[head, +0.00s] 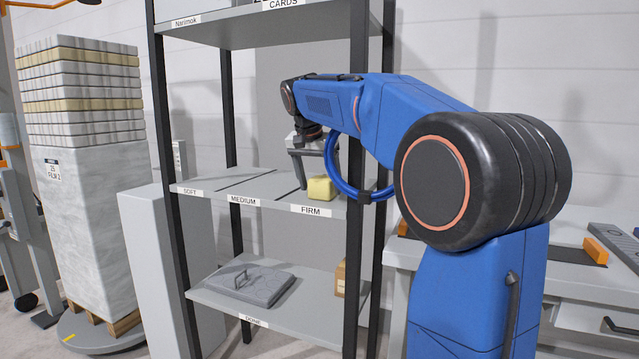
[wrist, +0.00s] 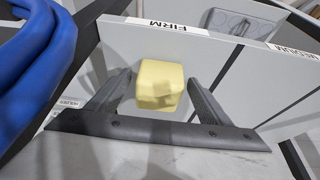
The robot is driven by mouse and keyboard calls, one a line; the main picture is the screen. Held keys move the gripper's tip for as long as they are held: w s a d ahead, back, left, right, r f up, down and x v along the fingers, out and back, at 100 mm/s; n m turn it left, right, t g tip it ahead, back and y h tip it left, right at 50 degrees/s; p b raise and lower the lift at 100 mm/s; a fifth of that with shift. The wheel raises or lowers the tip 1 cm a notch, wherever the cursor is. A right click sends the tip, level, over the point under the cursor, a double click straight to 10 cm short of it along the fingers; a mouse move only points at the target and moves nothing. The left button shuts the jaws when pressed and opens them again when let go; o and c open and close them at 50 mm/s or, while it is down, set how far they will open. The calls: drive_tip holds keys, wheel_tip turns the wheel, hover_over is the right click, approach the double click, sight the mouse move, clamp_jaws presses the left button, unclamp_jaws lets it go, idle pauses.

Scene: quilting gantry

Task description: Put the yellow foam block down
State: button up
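The yellow foam block (head: 320,189) rests on the middle shelf (head: 235,184), in the section labelled FIRM, near its front edge. My gripper (head: 316,173) is just above and around it, pointing down. In the wrist view, the block (wrist: 158,84) lies between the two dark fingers of my gripper (wrist: 158,82), with a visible gap on each side. The fingers are open and do not appear to grip it. The block's underside is hidden, and part of my gripper is hard to make out in the head view.
The SOFT and MEDIUM sections left of FIRM look empty. A dark post (head: 357,120) stands close to the right of my gripper. The lower shelf holds a grey handled panel (head: 250,284) and a cardboard box (head: 340,278). An upper shelf (head: 250,25) is overhead.

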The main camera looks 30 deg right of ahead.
drive_tip(key=v, duration=1.2)
drive_tip(key=shift+w+r, duration=0.1)
idle(0.4)
